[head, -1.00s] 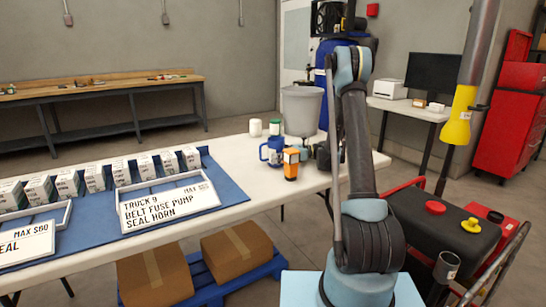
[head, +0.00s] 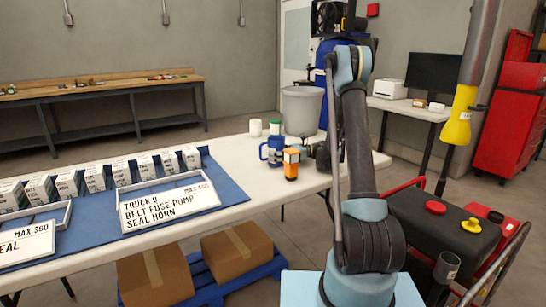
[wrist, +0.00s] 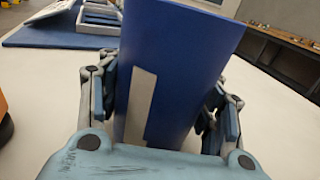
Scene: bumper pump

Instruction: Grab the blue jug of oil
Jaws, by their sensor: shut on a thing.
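The blue jug (head: 272,150) of oil stands upright on the white table, with its handle toward the left in the head view. In the wrist view the blue jug (wrist: 178,70) fills the space between my fingers and shows a pale strip on its side. My gripper (wrist: 165,115) is shut on it, with one finger against each side. In the head view my gripper (head: 306,152) is partly hidden behind the orange bottle and my arm.
An orange bottle (head: 291,164) with a dark base stands close in front of the jug. A white container (head: 255,128) and a green-capped one (head: 275,127) stand behind it. A grey bucket (head: 302,110) is at the back. The blue mat (head: 228,190) holds labelled trays.

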